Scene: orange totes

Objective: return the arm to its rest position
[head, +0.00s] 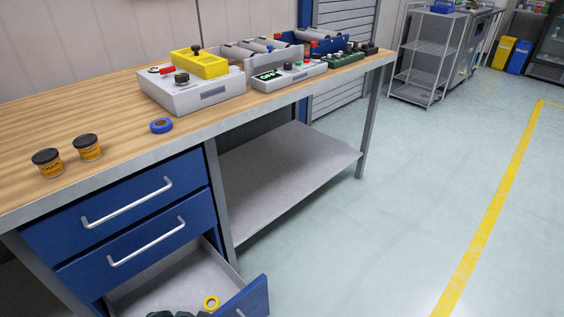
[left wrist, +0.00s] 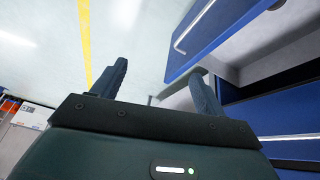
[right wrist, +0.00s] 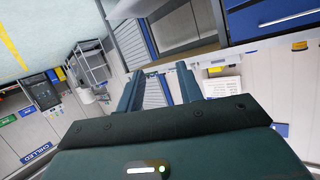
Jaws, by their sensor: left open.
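My left gripper (left wrist: 160,70) is open and empty in the left wrist view. Its fingers are spread apart, with the blue drawers on the right and the pale floor beyond. In the head view, a dark part of my arm shows at the bottom edge, over the open bottom drawer (head: 160,283).
The wooden workbench (head: 60,115) holds two dark-lidded jars (head: 47,163), a blue tape roll (head: 161,126), a yellow-topped control box (head: 195,90) and more devices at the back. The bottom drawer front (head: 248,300) juts out. The floor to the right is clear.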

